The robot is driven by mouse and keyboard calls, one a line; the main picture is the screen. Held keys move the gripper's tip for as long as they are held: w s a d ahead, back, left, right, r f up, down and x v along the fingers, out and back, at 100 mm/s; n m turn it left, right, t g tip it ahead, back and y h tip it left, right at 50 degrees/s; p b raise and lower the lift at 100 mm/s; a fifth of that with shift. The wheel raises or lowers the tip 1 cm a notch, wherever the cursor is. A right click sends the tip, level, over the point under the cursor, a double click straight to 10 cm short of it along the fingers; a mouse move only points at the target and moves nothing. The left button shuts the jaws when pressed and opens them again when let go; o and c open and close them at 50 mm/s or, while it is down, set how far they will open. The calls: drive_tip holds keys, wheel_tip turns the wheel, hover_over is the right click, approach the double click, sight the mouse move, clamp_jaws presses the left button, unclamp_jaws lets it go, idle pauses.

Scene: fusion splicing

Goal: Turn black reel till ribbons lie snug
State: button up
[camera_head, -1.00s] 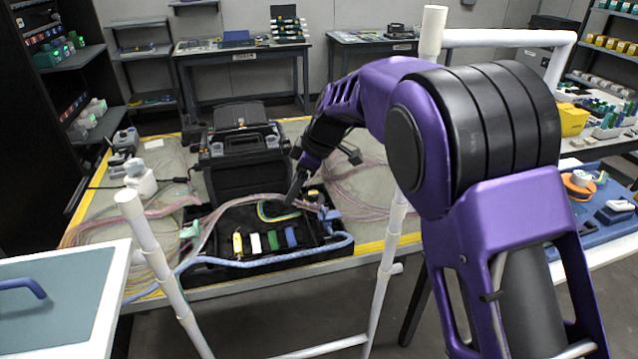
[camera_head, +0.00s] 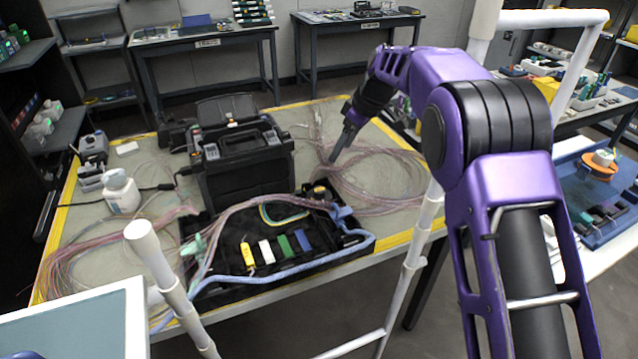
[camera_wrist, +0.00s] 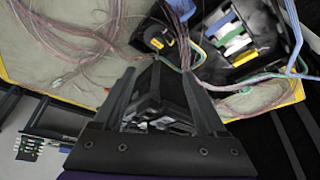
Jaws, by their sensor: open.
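A small black round piece with a yellow mark, which looks like the black reel (camera_wrist: 155,40), sits at the tray's edge in the wrist view. In the head view a dark round piece with a yellowish top (camera_head: 320,190) stands at the back right of the black tray (camera_head: 215,292). Pink ribbons (camera_head: 385,185) lie in loose loops on the bench to the right and run across the tray. My gripper (camera_head: 335,160) is open and empty above these loops, behind the round piece and apart from it. It also shows in the wrist view (camera_wrist: 160,82).
A black splicer case (camera_head: 245,165) stands behind the tray. Yellow, white, green and blue pieces (camera_head: 265,252) lie in the tray, with a blue tube (camera_head: 280,280) along its front. White pipe posts (camera_head: 170,275) rise before the bench. A white bottle (camera_head: 121,192) stands at left.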

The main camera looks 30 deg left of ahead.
sight(320, 189)
drive_tip(key=x, duration=1.7)
drive_tip(key=shift+w+d+f, duration=0.1)
drive_tip(key=shift+w+f, duration=0.15)
drive_tip(key=shift+w, duration=0.05)
clamp_jaws()
